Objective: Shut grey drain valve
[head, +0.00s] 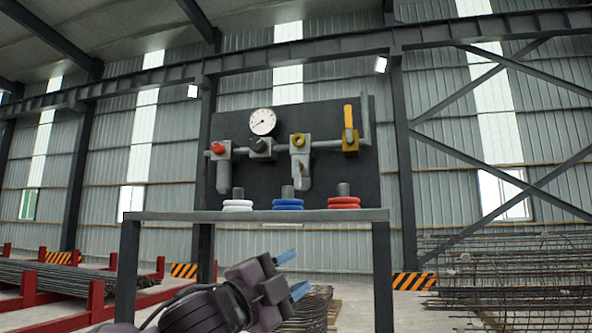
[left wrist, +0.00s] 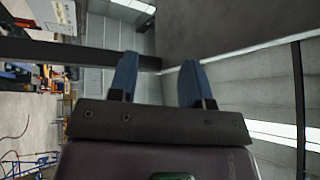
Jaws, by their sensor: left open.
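A dark panel (head: 340,178) behind the table carries the pipework and valves. From left to right are a red knob (head: 218,148), a dark knob (head: 257,145) below a round gauge (head: 262,121), a yellow knob (head: 298,140) on a grey body, and an upright yellow lever (head: 349,117). I cannot tell which is the grey drain valve. My left gripper (head: 293,273) is below the table top and in front of it, well apart from the panel. Its blue fingers are open and empty, also in the left wrist view (left wrist: 158,78). My right gripper is out of view.
Red racks (head: 27,290) with rebar stand left; rebar cages (head: 510,270) lie right.

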